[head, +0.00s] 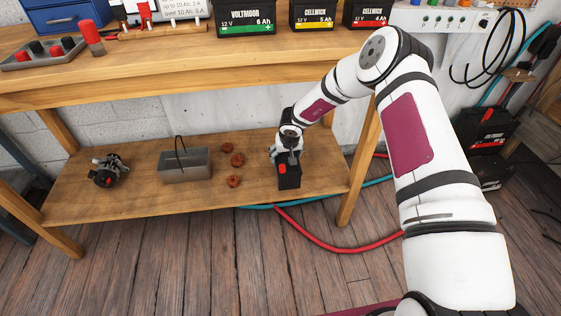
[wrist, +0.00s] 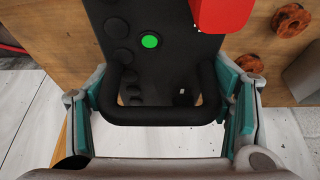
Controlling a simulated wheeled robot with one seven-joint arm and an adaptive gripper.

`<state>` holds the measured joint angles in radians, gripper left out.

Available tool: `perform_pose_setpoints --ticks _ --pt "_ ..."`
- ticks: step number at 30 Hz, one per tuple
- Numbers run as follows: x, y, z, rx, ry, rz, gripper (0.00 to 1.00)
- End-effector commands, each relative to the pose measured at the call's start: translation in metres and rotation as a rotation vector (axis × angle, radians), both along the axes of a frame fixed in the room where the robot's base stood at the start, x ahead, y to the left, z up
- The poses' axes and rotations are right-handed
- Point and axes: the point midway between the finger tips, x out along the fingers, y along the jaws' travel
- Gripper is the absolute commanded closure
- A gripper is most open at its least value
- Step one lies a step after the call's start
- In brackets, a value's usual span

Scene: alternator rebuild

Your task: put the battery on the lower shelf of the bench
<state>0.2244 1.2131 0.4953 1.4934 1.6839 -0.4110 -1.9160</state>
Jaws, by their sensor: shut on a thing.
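A black battery (head: 289,176) with a red terminal cap stands at the right end of the lower shelf (head: 120,207) of the bench, near its front edge. My gripper (head: 290,146) is above the battery, reaching down to its top. In the wrist view the black handle of the battery (wrist: 165,118) lies between the two teal-padded fingers of my gripper (wrist: 162,110), which are shut on it. A green dot and round plugs show on the battery's top. I cannot tell whether its base touches the shelf, because its underside is hidden.
Rusty round parts (head: 233,181), a grey metal carrier (head: 186,166) and a dark machine part (head: 107,171) are on the lower shelf. Several batteries (head: 246,18) stand on the bench top (head: 150,66) above. The bench's right front leg (head: 360,165) is close by. A red hose (head: 330,246) lies on the floor.

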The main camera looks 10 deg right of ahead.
Motion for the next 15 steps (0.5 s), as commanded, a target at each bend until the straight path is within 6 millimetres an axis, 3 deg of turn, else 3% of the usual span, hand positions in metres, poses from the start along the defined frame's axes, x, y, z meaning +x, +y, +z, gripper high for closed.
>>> perform_pose_setpoints --ticks 15 --pt "0.073 -0.047 -0.006 0.003 -0.009 -0.005 0.89"
